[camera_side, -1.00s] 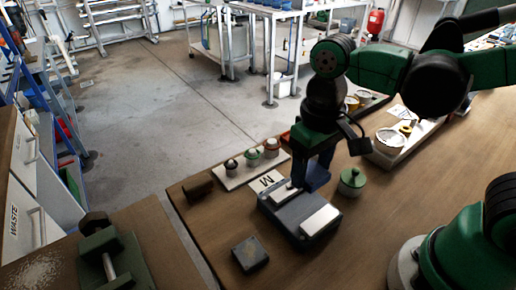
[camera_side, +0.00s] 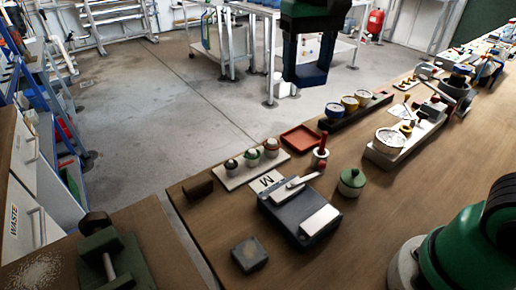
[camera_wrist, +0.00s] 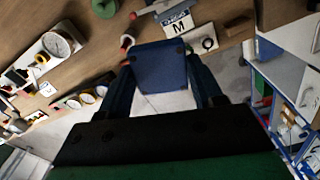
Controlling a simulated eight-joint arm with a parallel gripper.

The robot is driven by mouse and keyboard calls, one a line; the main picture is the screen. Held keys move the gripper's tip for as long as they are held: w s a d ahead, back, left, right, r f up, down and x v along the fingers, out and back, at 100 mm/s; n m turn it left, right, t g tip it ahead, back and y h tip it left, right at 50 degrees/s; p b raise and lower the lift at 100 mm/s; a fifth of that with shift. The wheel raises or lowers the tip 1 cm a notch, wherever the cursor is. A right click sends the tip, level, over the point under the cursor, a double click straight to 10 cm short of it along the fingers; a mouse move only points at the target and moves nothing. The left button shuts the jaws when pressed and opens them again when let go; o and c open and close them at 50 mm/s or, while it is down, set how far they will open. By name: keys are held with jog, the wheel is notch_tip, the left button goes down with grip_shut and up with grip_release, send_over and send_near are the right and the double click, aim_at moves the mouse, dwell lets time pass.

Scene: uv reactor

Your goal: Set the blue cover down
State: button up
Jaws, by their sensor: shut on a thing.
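My gripper (camera_side: 307,66) is high above the bench at the top of the side view. It is shut on the blue cover (camera_wrist: 160,68), which shows as a dark blue plate between the two fingers in the wrist view. The cover (camera_side: 306,76) hangs low between the fingers in the side view, clear of every surface. The dark grey reactor box (camera_side: 290,215) stands on the wooden bench, with white plates on its top. Its top is uncovered by the arm.
A green lidded jar (camera_side: 352,183) stands right of the box. A red tray (camera_side: 300,138) and a rack of small jars (camera_side: 250,163) lie behind it. A dark square block (camera_side: 249,254) lies in front. Bare bench (camera_side: 385,205) is free to the right.

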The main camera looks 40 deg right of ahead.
jog(key=w+d+m, duration=0.3)
jog(key=w+d, duration=0.2)
jog(key=m, duration=0.3)
send_over(301, 140)
notch_tip(301, 140, down, 4)
jog(key=r, duration=0.1)
notch_tip(301, 140, down, 20)
jog(key=shift+f, duration=0.1)
jog(key=o, duration=1)
jog(key=shift+f, duration=0.15)
jog(key=shift+o, duration=0.2)
